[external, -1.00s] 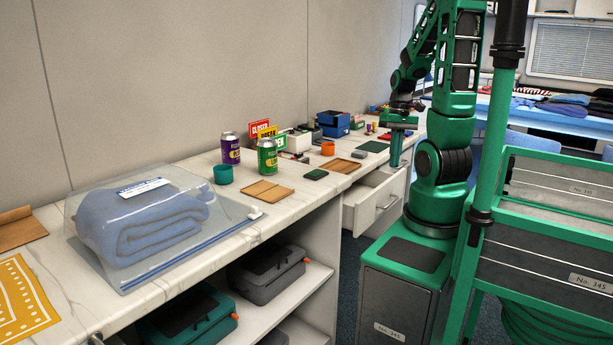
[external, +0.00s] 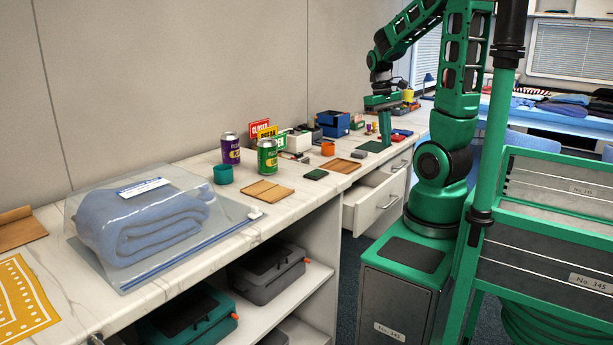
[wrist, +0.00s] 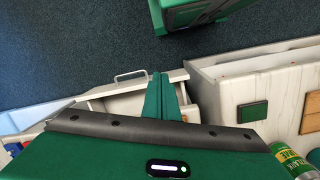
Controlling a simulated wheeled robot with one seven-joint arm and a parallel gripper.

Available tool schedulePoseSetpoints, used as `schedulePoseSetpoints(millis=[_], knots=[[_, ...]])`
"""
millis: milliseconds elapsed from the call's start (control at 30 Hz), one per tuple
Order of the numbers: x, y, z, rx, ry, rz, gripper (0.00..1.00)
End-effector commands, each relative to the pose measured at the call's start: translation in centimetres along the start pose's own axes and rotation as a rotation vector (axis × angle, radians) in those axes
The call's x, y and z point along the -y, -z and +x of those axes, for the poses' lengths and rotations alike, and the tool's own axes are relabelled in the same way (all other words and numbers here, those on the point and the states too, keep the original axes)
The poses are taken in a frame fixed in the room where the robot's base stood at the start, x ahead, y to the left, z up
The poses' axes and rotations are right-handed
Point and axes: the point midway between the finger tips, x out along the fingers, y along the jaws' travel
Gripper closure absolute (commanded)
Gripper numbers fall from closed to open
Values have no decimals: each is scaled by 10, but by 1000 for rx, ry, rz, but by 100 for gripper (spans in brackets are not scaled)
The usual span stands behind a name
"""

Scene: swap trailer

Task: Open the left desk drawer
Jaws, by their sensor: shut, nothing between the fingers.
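The left desk drawer (external: 362,217) is pulled out from under the marble-topped desk; its white front, metal handle and part of its interior show. In the wrist view the same drawer (wrist: 178,76) shows its handle near the upper middle and its open inside partly covered by my gripper. My gripper (external: 386,145) points down above the drawer area near the desk's front edge, with its fingers together and empty. In the wrist view the closed green fingers (wrist: 160,78) overlap the drawer's front edge; they are apart from the handle.
Another drawer (external: 399,165) to the right looks shut. Open shelves with cases (external: 267,272) lie to the left.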

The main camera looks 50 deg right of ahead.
Motion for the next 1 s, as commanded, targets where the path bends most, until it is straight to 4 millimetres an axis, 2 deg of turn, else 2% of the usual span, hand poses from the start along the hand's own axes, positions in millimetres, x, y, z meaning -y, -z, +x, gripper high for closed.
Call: schedulePoseSetpoints(millis=[167,333,700,833,1000], knots=[[-2,26,6,33,-22,-50,100],[-5,62,22,79,-40,-124,100],[-11,141,90,193,-36,-309,100],[-12,156,110,217,-27,-351,100],[-12,164,122,229,-21,-375,100]])
